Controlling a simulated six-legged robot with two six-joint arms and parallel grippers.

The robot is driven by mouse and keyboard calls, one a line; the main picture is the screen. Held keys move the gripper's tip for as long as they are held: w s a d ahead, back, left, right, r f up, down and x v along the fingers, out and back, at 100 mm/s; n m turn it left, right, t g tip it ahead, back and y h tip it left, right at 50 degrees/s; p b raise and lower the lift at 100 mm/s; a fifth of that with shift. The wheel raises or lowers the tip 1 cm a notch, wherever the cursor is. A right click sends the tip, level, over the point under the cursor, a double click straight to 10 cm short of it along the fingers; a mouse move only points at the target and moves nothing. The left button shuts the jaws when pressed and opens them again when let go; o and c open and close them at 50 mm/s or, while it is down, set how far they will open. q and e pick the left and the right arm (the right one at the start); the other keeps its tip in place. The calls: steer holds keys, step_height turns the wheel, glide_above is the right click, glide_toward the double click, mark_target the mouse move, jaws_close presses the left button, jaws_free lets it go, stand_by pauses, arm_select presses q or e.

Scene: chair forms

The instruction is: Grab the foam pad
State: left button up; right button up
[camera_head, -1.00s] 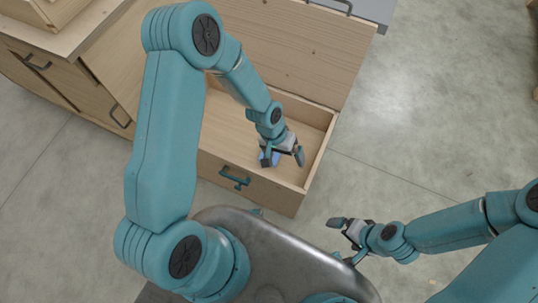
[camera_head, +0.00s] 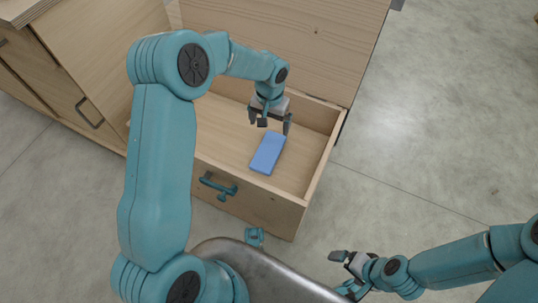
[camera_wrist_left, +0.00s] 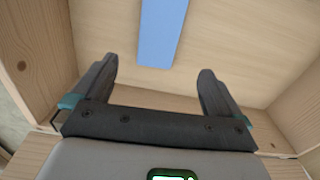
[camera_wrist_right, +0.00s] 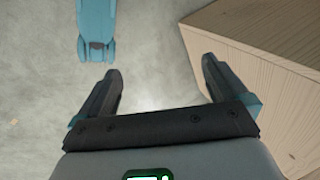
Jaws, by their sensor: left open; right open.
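The foam pad (camera_head: 268,153) is a blue rectangular block lying flat in the open wooden drawer (camera_head: 318,171). In the left wrist view the pad (camera_wrist_left: 161,32) shows beyond and between the fingers. My left gripper (camera_head: 270,122) is open and empty inside the drawer area, just above and behind the far end of the pad in the head view. It also shows open in the left wrist view (camera_wrist_left: 157,88). My right gripper (camera_head: 343,271) is open and empty outside the drawer, above the floor; the right wrist view shows its fingers (camera_wrist_right: 160,85) apart.
The drawer walls stand around the pad, with a teal handle (camera_head: 217,186) on the drawer front. The wooden cabinet (camera_head: 290,40) rises behind it. In the right wrist view a wooden side (camera_wrist_right: 262,60) is close at right. The floor (camera_head: 425,135) at right is clear.

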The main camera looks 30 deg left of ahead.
arm_select(q)
steer(key=b, duration=0.2)
glide_above(270, 148)
step_height(270, 148, down, 8)
steer(key=shift+w+r, duration=0.1)
steer(key=shift+w, duration=0.05)
step_height(270, 148, down, 6)
steer(key=b, duration=0.2)
steer(key=shift+r+b, duration=0.25)
steer(key=shift+b, duration=0.1)
steer(key=shift+s+r, duration=0.1)
steer(key=shift+s, duration=0.1)
steer(key=c, duration=0.9)
